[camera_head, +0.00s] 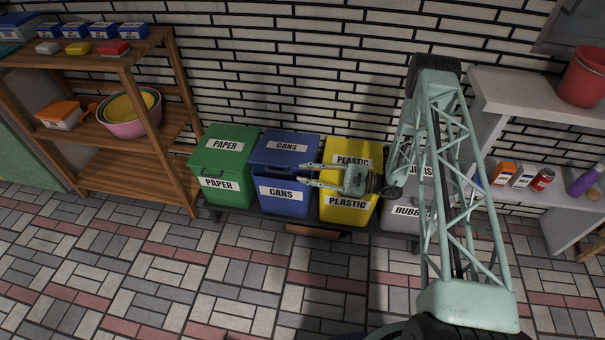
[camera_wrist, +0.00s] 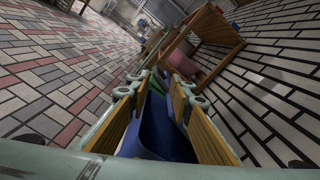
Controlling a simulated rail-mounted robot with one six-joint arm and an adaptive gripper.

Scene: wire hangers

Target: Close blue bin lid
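The blue bin (camera_head: 283,200), labelled CANS, stands between the green and yellow bins. Its blue lid (camera_head: 272,158) is over the top and looks slightly tilted, with a dark band between lid and body; how far it is open I cannot tell. My gripper (camera_head: 306,176) points left, with its fingers apart at the blue bin's right edge, in front of the yellow bin. In the wrist view my gripper (camera_wrist: 162,88) is open with nothing clasped, and a blue surface (camera_wrist: 160,132) of the bin shows between and below the fingers. Contact is unclear.
The green PAPER bin (camera_head: 222,187) is to the left. The yellow PLASTIC bin (camera_head: 346,206) and a grey bin (camera_head: 399,220) are to the right, partly behind my arm. A wooden shelf (camera_head: 160,150) stands left, a white shelf (camera_head: 530,95) right. Tiled floor in front is clear.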

